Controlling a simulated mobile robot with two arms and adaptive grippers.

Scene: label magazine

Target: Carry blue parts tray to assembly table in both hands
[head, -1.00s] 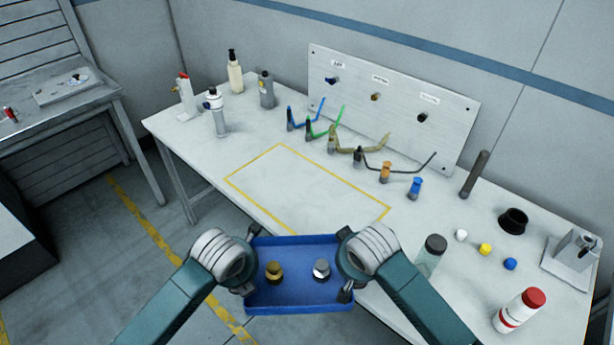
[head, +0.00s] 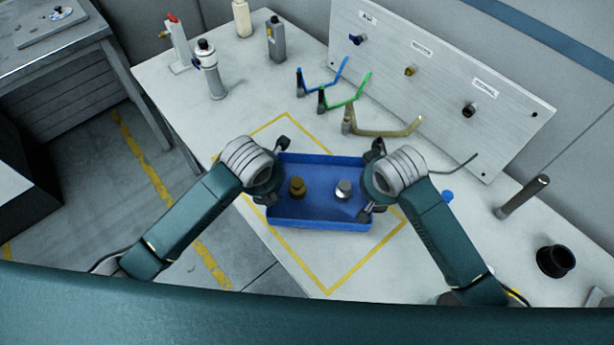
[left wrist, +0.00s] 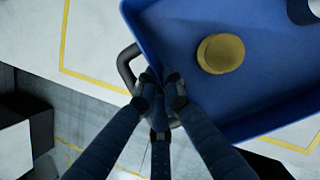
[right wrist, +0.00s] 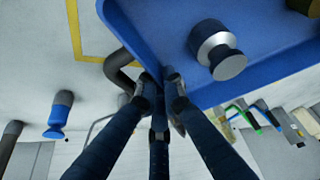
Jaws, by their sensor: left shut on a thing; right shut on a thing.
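The blue parts tray (head: 318,216) is held between my two grippers over the assembly table (head: 165,105). It lies above the yellow-outlined rectangle (head: 347,276); I cannot tell whether it touches the tabletop. A brass part (head: 297,187) and a silver part (head: 343,189) stand in it. My left gripper (head: 278,172) is shut on the tray's left end, by a dark handle in the left wrist view (left wrist: 127,68). My right gripper (head: 372,182) is shut on the right end, by a similar handle in the right wrist view (right wrist: 120,68).
Behind the tray stand bent blue, green (head: 345,103) and tan (head: 385,130) tools and an upright panel (head: 440,75) with knobs. Bottles (head: 276,42) stand at the back left. A black cup (head: 555,260) and dark rod (head: 523,196) are at right.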

